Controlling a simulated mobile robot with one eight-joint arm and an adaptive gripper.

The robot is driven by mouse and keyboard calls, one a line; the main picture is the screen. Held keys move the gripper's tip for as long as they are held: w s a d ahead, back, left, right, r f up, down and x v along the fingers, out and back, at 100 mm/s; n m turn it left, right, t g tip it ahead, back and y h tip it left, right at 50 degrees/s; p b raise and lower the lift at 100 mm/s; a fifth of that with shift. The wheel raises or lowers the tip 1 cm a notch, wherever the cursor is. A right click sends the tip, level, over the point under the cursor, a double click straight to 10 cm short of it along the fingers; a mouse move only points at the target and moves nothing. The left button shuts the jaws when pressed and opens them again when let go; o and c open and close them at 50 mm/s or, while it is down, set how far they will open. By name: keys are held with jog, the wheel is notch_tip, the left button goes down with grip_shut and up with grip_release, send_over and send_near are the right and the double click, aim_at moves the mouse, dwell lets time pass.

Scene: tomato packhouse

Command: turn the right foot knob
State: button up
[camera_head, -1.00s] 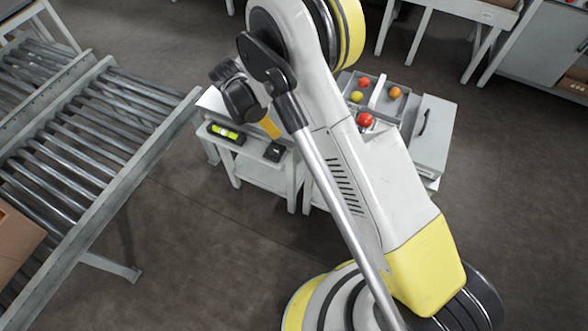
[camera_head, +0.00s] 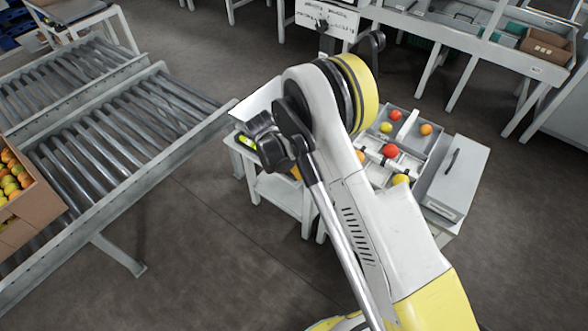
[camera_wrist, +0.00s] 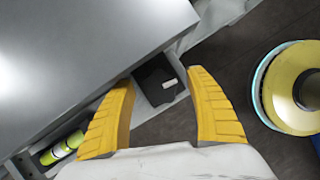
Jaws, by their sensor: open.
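In the wrist view a dark block-like part with a white mark (camera_wrist: 168,84), perhaps the right foot knob, lies between and beyond my fingertips. My gripper (camera_wrist: 162,77) is open, its two yellow fingers on either side of that part in the picture, with nothing between them held. I cannot tell whether they touch it. A spirit level with a bright green body (camera_wrist: 62,148) lies at the lower left; it also shows in the head view (camera_head: 246,141). In the head view the dark part is hidden behind my arm. No second knob can be made out.
A large grey plate (camera_wrist: 80,50) fills the upper left of the wrist view, close to my left finger. In the head view, roller conveyors (camera_head: 95,140) stand left, a divided tray with tomatoes (camera_head: 432,140) and a grey box (camera_head: 457,172) right. Floor in front is clear.

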jog(key=shift+f, duration=0.1)
jog(key=c, duration=1.2)
jog(key=shift+m+g, duration=0.3)
jog(key=shift+m, duration=0.4)
jog(key=o, duration=1.2)
